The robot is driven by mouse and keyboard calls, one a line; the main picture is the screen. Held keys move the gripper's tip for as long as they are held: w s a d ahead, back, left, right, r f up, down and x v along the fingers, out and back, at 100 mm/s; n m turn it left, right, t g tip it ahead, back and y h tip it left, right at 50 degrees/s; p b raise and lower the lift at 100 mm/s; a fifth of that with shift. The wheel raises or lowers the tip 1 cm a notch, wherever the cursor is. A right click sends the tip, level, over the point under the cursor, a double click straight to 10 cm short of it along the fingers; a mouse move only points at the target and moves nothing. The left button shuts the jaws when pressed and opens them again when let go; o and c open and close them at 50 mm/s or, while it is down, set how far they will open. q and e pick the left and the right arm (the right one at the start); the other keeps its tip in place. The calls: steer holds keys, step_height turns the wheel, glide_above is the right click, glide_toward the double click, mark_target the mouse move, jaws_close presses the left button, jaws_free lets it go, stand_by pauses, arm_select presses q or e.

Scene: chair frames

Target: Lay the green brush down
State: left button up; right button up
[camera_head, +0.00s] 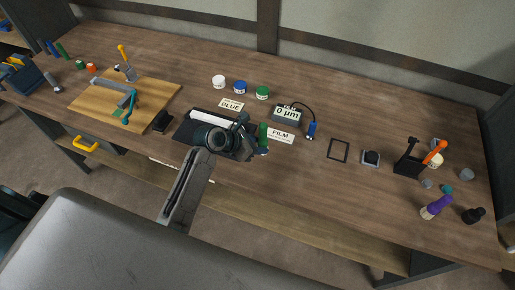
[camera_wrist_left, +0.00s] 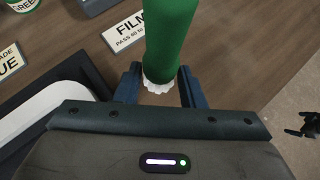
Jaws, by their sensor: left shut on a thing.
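The green brush (camera_head: 263,134) is roughly upright in the head view, with its pale bristle end low. In the left wrist view its green handle (camera_wrist_left: 170,40) runs up past the top edge, and white bristles show between the fingers. My left gripper (camera_head: 254,148) is shut on the green brush, over the front middle of the desk. The same gripper shows in the left wrist view (camera_wrist_left: 158,88), with a dark finger on each side of the brush. I cannot tell whether the bristles touch the desk. My right gripper cannot be made out.
The FILM card (camera_head: 281,135) lies just right of the brush, with the gauge (camera_head: 287,116) behind it. A dark tray (camera_head: 184,133) lies to the left. A purple brush (camera_head: 436,207) and black stand (camera_head: 409,163) are far right. Bare desk lies front right of the brush.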

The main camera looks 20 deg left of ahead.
arm_select(q)
step_height(320, 180, down, 3)
steer(key=shift+f+p, duration=0.1)
steer(key=shift+p, duration=0.45)
steer(key=o, duration=1.1)
arm_select(e)
steer(key=shift+s+a+r, duration=0.15)
steer(key=shift+s+r, duration=0.4)
steer(key=shift+s, duration=0.05)
arm_select(q)
steer(key=shift+s, duration=0.1)
steer(key=shift+s+a+r, duration=0.2)
steer(key=shift+a, duration=0.05)
steer(key=b+v, duration=0.2)
steer(key=v, duration=0.9)
arm_select(e)
steer(key=shift+w+f, duration=0.1)
steer(key=shift+f, duration=0.9)
arm_select(q)
steer(key=shift+r, duration=0.1)
